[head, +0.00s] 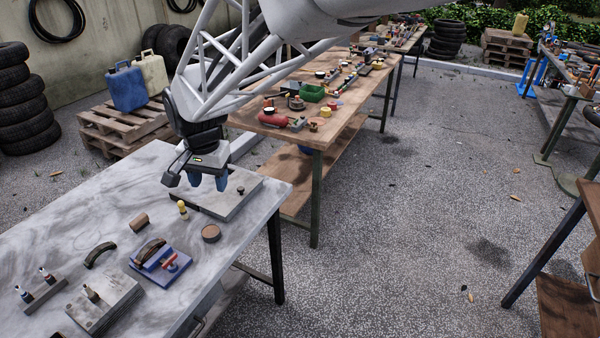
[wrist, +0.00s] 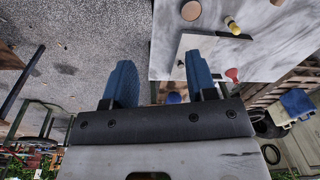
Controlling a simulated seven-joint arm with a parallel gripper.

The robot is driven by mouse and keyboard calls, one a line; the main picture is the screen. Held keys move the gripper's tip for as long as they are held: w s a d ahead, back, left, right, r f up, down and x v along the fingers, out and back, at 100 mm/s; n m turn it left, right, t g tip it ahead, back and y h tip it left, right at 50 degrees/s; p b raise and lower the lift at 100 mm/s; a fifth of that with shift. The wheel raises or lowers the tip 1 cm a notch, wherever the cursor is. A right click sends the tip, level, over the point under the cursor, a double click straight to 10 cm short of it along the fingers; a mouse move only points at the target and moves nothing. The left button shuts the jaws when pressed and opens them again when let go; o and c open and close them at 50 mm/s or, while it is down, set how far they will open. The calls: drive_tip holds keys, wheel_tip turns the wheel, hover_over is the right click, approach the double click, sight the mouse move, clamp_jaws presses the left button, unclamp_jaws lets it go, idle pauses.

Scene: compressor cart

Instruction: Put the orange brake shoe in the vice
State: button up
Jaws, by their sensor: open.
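My gripper (head: 208,182) has two blue fingers, spread and empty, above the flat grey plate (head: 222,198) at the table's far end. The fingers also show in the wrist view (wrist: 161,78). A blue fixture with a red handle (head: 168,266), which may be the vice, sits near the front of the table. A dark brownish curved piece (head: 149,249) lies on or against it; I cannot tell whether it is clamped. A second dark curved piece (head: 99,254) lies to its left. Both look like brake shoes, but neither looks clearly orange. My gripper is well away from both.
The grey table (head: 60,237) also holds a brown cylinder (head: 139,221), a yellow-topped peg (head: 182,208), a round brown disc (head: 211,233), a slatted grey block (head: 104,303) and a small rack (head: 40,293). A cluttered wooden bench (head: 335,110) stands behind.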

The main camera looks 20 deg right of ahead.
drive_tip(key=s+d+r+n, duration=0.1)
drive_tip(key=s+d+n, duration=0.1)
drive_tip(key=s+d, duration=0.7)
drive_tip(key=s+d+r+n+t, duration=0.1)
drive_tip(key=s+d+n, duration=0.2)
drive_tip(key=s+d, duration=0.7)
drive_tip(key=s, duration=0.5)
drive_tip(key=shift+s+d+r+t, duration=0.2)
drive_tip(key=shift+s+r+t, duration=0.1)
drive_tip(key=shift+r, duration=0.05)
drive_tip(key=shift+c, duration=0.2)
